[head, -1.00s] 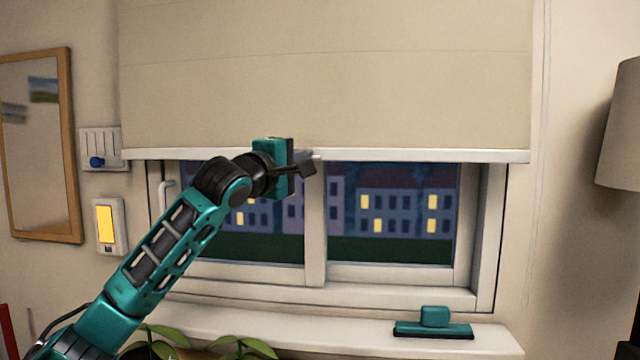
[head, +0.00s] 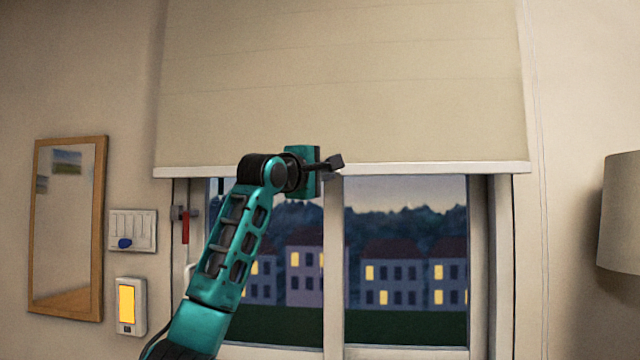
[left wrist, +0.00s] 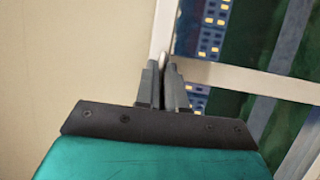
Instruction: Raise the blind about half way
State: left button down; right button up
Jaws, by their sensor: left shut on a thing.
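The beige blind (head: 340,80) hangs over the upper part of the window, with a white bottom bar (head: 440,168) along its lower edge. My left gripper (head: 334,165) is at the middle of that bar. In the left wrist view my left gripper (left wrist: 163,75) has its fingers closed on the bottom bar (left wrist: 165,35), with the blind fabric (left wrist: 80,60) on the left. The window (head: 400,250) shows below the bar, with dark houses and a dusk sky outside. My right gripper is not in view.
A mirror (head: 68,230) hangs on the left wall. Beside it are a slider panel (head: 132,230) with a blue knob and a switch (head: 130,306) with a lit yellow face. A lamp shade (head: 620,212) stands at the right. A thin cord (head: 540,200) hangs right of the blind.

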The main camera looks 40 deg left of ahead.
pick_arm(q)
jog(key=shift+r, duration=0.25)
jog(key=c, duration=1.3)
grip_release()
jog(key=shift+o, duration=0.2)
jog(key=s+d+f+b, duration=0.1)
jog(key=s+b, duration=0.3)
jog(key=s, duration=0.8)
jog(key=shift+s+d+f, duration=0.3)
jog(key=shift+s+d, duration=0.05)
jog(key=shift+d, duration=0.1)
